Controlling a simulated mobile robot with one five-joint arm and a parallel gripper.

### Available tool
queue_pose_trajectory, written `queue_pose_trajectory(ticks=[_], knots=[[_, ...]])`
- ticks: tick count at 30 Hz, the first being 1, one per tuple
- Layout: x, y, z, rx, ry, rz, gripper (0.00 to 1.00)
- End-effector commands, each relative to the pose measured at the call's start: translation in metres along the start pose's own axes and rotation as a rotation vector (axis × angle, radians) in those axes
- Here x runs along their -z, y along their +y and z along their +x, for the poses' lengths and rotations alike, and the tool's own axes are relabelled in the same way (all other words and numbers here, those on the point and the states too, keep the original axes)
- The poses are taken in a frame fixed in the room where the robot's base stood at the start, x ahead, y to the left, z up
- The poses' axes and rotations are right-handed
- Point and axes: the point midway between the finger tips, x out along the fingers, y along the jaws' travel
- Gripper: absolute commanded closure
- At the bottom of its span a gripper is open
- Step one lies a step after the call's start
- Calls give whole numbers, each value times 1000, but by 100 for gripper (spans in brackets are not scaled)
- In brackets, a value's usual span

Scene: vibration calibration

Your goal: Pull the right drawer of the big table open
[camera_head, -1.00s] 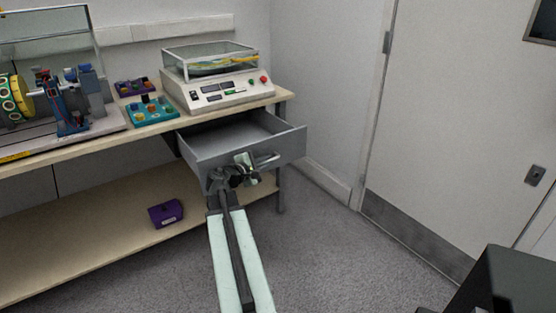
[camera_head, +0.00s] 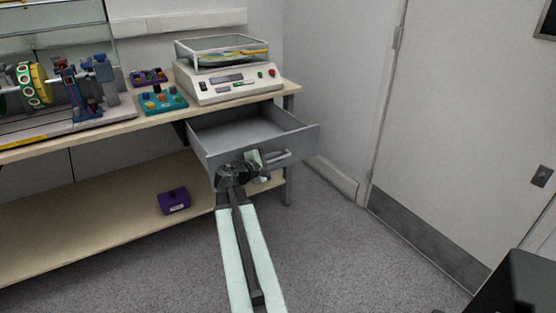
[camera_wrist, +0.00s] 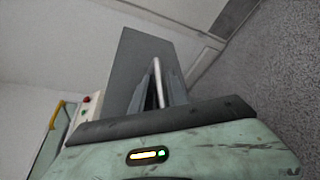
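The right drawer (camera_head: 212,167) of the big table (camera_head: 130,124) is grey and stands pulled out, with its empty inside showing in the head view. Its bar handle (camera_head: 283,157) is on the front face. My gripper (camera_head: 268,166) is at the handle, in front of the drawer. In the wrist view the light handle bar (camera_wrist: 158,80) runs between the dark fingers of my gripper (camera_wrist: 160,92), which look closed on it. The contact itself is partly hidden by the gripper body.
A white device (camera_head: 225,85) with a clear cover stands on the table above the drawer. A teal tray (camera_head: 163,104) and a purple box (camera_head: 174,200) are to the left. A door (camera_head: 460,140) is at the right. Carpet floor (camera_head: 340,250) is clear in front.

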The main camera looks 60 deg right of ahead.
Motion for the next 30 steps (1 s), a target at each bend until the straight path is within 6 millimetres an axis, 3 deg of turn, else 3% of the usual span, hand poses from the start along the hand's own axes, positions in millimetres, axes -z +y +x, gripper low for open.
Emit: queue_pose_trajectory(ticks=[8,15,21,30], knots=[[-1,0,-5,0,0,0,80],[-2,1,-50,-1,2,0,80],[-2,0,-75,1,-1,0,80],[0,0,-77,2,-3,1,80]])
